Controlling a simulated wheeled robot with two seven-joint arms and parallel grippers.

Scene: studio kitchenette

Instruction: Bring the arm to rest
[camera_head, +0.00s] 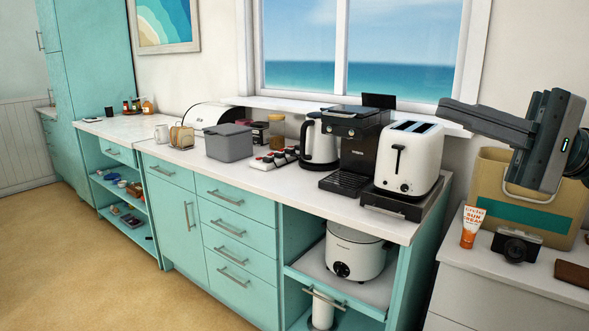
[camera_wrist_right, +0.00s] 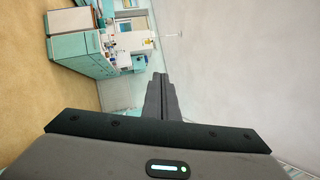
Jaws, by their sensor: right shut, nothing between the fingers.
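My right gripper (camera_head: 452,110) comes in from the right edge of the head view, raised above the cabinet on the right and pointing left. Its fingers are shut with nothing between them. The shut fingers also show in the right wrist view (camera_wrist_right: 158,85), with open room beyond them. The fingertips lie in front of the window's lower right part in the picture. My left gripper is in neither view.
Below the right gripper, a beige bin (camera_head: 490,172), sun cream tube (camera_head: 471,228) and camera (camera_head: 516,246) stand on a white top (camera_head: 480,265). A toaster (camera_head: 408,160), coffee machine (camera_head: 352,150) and kettle (camera_head: 318,145) stand on the counter. The floor (camera_head: 100,265) at left is clear.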

